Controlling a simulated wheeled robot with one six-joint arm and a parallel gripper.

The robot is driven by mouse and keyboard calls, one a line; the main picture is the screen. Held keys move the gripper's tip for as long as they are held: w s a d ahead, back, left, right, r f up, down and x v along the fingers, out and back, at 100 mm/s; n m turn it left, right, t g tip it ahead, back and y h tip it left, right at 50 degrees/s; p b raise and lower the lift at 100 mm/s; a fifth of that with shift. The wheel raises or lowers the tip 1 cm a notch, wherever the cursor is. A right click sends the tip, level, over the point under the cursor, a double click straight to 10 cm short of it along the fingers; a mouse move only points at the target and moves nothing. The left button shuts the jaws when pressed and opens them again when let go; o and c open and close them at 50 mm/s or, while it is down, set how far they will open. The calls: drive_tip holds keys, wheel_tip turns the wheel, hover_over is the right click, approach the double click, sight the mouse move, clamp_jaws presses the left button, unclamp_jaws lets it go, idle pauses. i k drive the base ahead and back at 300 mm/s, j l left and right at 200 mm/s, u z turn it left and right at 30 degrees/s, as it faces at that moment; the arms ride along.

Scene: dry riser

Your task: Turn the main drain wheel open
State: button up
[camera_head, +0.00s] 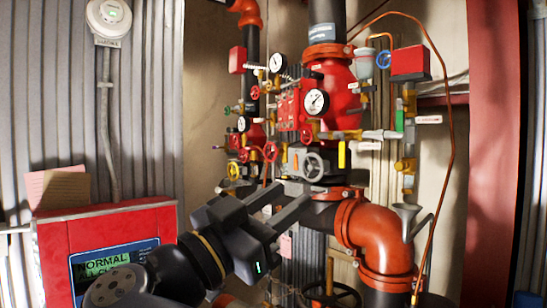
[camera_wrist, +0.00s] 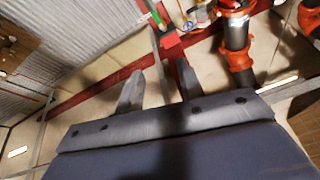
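A grey handwheel (camera_head: 312,165) sits on a grey valve body low on the red riser valve assembly in the head view. A larger dark handwheel (camera_head: 333,295) shows at the bottom edge, partly cut off. I see no label telling which is the main drain wheel. My gripper (camera_head: 297,192) reaches up and right, its fingertips just below the grey wheel in the picture; depth is hard to judge. Its two fingers stand apart in the wrist view (camera_wrist: 159,82), with nothing held between them. Neither wheel is clear in the wrist view.
A red alarm panel (camera_head: 105,235) reading "NORMAL" stands at the left. Small red wheels and gauges (camera_head: 317,102) crowd the riser. An orange pipe elbow (camera_head: 372,232) lies right of my gripper, with a grey funnel (camera_head: 407,213) beside it. A red column (camera_head: 495,130) stands at the right.

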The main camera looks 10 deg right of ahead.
sight(270, 152)
drive_tip(key=i+j, duration=0.1)
drive_tip(key=i, duration=0.9)
drive_tip(key=i+j+z, duration=0.15)
drive_tip(key=i, duration=0.85)
